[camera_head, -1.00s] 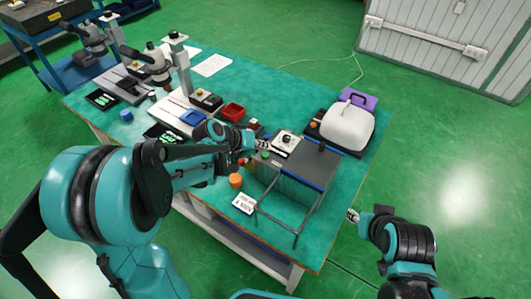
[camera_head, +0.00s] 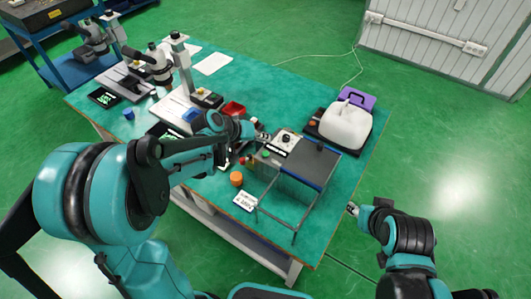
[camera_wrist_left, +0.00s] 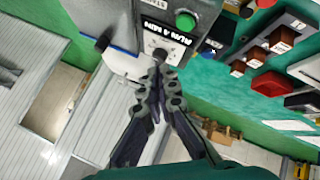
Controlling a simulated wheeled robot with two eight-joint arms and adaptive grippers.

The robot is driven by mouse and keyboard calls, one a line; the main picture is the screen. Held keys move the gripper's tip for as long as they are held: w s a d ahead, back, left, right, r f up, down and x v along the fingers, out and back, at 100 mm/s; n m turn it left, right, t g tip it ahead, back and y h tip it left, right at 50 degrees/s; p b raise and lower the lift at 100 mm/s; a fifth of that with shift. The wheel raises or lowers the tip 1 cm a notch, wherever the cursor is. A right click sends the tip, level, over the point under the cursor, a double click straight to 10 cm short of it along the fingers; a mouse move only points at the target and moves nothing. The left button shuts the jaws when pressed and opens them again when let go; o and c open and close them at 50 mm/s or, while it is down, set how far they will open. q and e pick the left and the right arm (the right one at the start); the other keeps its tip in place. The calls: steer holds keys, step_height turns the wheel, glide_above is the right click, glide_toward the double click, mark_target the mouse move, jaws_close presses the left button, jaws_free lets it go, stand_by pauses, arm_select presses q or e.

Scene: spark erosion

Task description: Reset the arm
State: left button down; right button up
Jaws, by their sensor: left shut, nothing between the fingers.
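My left arm reaches in from the left over the green bench, and its gripper (camera_head: 264,136) is at the grey spark erosion machine's control box (camera_head: 284,143). In the left wrist view the left gripper (camera_wrist_left: 160,78) is shut and empty. Its fingertips are close to a small dark knob (camera_wrist_left: 160,54) under the "RUN 4 MIN" label (camera_wrist_left: 165,31); I cannot tell whether they touch it. A green button (camera_wrist_left: 185,21) sits just beyond. My right gripper (camera_head: 353,208) hangs beyond the bench's right edge, too small to read.
The machine's open-framed tank (camera_head: 290,200) stands at the bench's front right. A white jerrycan (camera_head: 346,124) and a purple case (camera_head: 357,97) stand behind it. An orange jar (camera_head: 236,179) and a white card (camera_head: 244,201) are in front. Microscopes (camera_head: 158,62) stand at the left.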

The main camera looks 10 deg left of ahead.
arm_select(q)
steer(key=s+a+r+y+b, duration=0.1)
steer(key=s+a+y, duration=0.1)
steer(key=s, duration=0.9)
steer(key=s+a+r+y+b, duration=0.1)
steer(key=s+a+y, duration=0.2)
steer(key=s, duration=0.9)
steer(key=shift+a+r+m+y, duration=0.15)
steer(key=shift+r+m+y, duration=0.05)
steer(key=shift+m+y, duration=0.25)
